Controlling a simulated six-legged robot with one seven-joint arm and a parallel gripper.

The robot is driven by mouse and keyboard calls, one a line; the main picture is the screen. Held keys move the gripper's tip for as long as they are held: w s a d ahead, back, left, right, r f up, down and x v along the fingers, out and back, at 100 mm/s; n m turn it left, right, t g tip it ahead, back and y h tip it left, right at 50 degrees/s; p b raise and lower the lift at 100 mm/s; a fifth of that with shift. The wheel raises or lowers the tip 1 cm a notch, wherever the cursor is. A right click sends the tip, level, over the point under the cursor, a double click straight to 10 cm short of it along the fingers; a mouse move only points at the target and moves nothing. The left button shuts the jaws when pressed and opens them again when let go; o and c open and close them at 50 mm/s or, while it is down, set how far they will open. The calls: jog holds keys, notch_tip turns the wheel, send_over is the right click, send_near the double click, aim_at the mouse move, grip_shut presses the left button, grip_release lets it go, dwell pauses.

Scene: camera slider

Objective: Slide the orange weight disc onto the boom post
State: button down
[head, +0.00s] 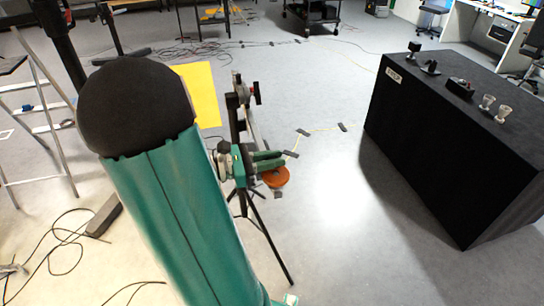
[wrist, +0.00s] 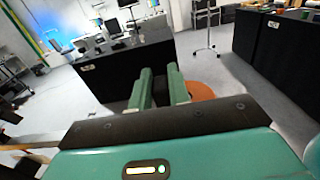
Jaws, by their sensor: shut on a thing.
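The orange weight disc (head: 275,178) is at the tips of my gripper (head: 280,160), just below the fingers in the head view. It also shows in the wrist view (wrist: 203,90), partly hidden behind the right finger. My gripper (wrist: 160,80) is shut on the disc, with its two green fingers a little apart. A dark tripod rig with a boom (head: 243,95) stands behind my gripper in the head view. My arm and gripper hide part of it, and I cannot make out the boom post clearly. The disc looks held in the air.
A black box-shaped table (head: 430,140) with several small items stands at the right. A yellow mat (head: 203,95) lies behind my arm. A ladder (head: 40,120) stands at the left, with loose cables on the floor. The floor between rig and table is mostly clear.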

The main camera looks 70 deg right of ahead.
jog(key=shift+f, duration=0.8)
jog(key=c, duration=1.3)
grip_release()
jog(key=shift+o, duration=0.2)
jog(key=v, duration=1.4)
